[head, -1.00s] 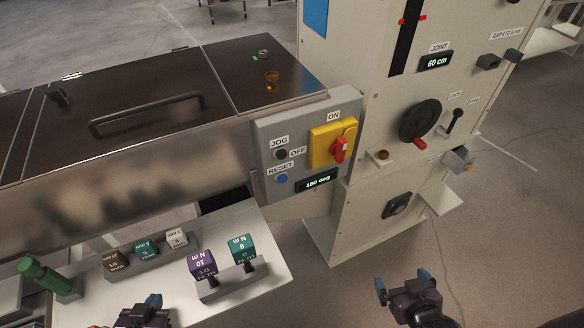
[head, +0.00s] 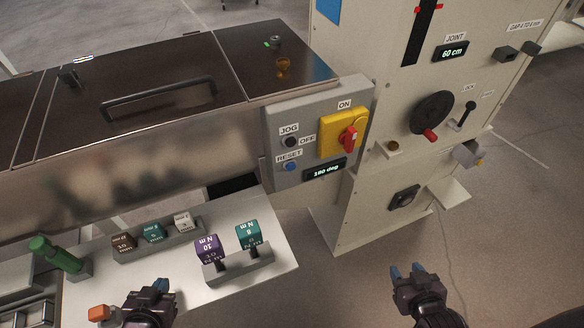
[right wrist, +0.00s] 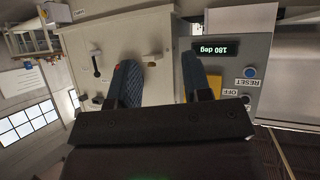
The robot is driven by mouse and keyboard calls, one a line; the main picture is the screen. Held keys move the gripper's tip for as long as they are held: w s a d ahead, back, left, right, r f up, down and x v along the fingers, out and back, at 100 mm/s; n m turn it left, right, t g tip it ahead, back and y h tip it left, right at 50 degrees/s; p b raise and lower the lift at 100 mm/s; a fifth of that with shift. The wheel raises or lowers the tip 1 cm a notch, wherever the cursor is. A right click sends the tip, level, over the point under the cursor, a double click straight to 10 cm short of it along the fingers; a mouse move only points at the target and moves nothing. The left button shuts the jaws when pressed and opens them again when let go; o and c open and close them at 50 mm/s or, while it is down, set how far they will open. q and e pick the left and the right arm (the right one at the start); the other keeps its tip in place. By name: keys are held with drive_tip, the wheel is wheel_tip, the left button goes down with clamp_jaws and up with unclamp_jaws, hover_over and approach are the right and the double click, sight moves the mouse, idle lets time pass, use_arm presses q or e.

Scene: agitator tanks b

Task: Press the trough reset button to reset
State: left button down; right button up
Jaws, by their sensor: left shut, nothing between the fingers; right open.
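The blue reset button (head: 290,167) sits under a RESET label on the grey control panel (head: 285,112), fixed to the end of the steel trough (head: 140,150). It also shows in the right wrist view (right wrist: 249,72), where the picture is upside down. Above it is the black jog button (head: 291,142); to its right are a red rotary switch (head: 348,139) on a yellow plate and a display reading 180 deg (head: 325,170). My left gripper (head: 150,292) is shut and empty over the table's front. My right gripper (head: 408,275) is open and empty, below and right of the panel, apart from it.
A table (head: 275,255) below the trough holds a purple block (head: 207,247), a teal block (head: 248,234), several smaller cubes and a green-handled tool (head: 58,254). A beige machine cabinet (head: 370,190) with a handwheel (head: 432,113) stands right of the panel. Floor between table and cabinet is clear.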

clamp_jaws()
idle(1.2)
